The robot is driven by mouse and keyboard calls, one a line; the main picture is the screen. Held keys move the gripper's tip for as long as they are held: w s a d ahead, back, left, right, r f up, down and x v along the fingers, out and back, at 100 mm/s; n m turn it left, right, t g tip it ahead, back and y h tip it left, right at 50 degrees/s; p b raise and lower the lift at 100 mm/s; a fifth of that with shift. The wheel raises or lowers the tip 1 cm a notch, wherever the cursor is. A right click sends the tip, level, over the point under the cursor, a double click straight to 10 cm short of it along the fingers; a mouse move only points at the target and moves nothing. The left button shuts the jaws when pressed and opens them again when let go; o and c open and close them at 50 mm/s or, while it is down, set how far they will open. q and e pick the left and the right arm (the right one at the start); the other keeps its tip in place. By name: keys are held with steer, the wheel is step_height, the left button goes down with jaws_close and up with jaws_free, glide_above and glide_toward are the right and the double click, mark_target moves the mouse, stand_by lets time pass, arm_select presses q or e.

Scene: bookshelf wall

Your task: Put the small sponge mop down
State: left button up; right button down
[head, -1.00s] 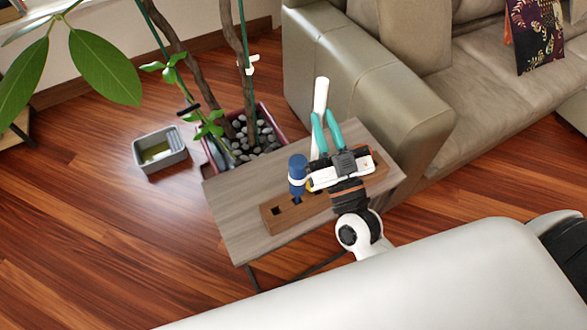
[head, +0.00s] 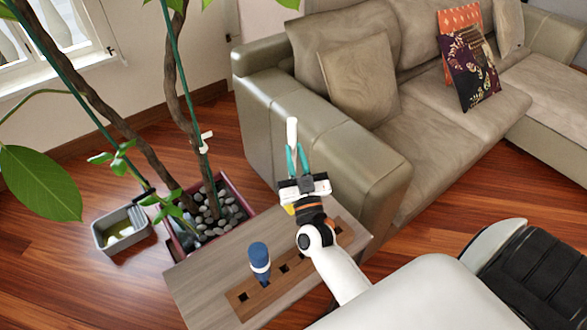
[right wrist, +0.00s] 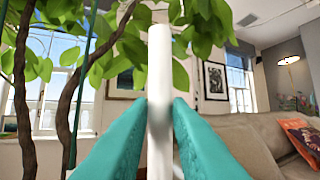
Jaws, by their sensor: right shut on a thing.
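The small sponge mop shows as a white handle (head: 292,131) standing upright, with a bit of yellow (head: 289,209) low down beside my wrist. My right gripper (head: 296,160) has teal fingers and is shut on the handle. The handle also fills the middle of the right wrist view (right wrist: 160,90), between the two fingers (right wrist: 160,108). The mop's lower end is mostly hidden behind my gripper and wrist, so I cannot tell whether it touches anything. My left gripper is not in view.
A wooden holder (head: 254,307) with several square holes lies on a grey-brown side table (head: 205,291). A blue-headed tool (head: 259,260) stands in it. A sofa (head: 318,133) is behind, a potted plant's pebbles (head: 212,215) and a grey bin (head: 122,232) to the left.

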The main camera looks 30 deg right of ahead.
steer(key=shift+f, duration=1.4)
steer(key=shift+f, duration=0.2)
steer(key=c, duration=1.3)
jaws_free()
steer(key=shift+r, duration=0.2)
steer(key=b, duration=0.3)
glide_toward(294, 157)
steer(key=v, duration=0.4)
steer(key=shift+a+r, duration=0.1)
